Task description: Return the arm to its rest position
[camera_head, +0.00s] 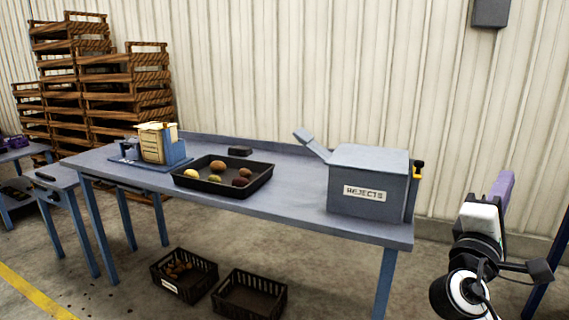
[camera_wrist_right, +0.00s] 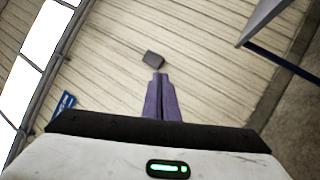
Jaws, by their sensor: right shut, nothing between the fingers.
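My right arm comes in at the lower right of the head view. My right gripper (camera_head: 506,183) has purple fingers that point up, to the right of the table and clear of it. In the right wrist view the two purple fingers of my right gripper (camera_wrist_right: 158,78) lie together with nothing between them. Beyond them is the pale ribbed wall (camera_wrist_right: 200,40), with a small dark box (camera_wrist_right: 153,58) on it. My left gripper is not in view.
A blue-grey table (camera_head: 290,205) holds a grey REJECTS box (camera_head: 368,168) at its right end and a black tray (camera_head: 222,188) with several potatoes. Two black crates (camera_head: 183,290) (camera_head: 249,306) stand on the floor below. Wooden crates (camera_head: 125,85) are stacked at the left.

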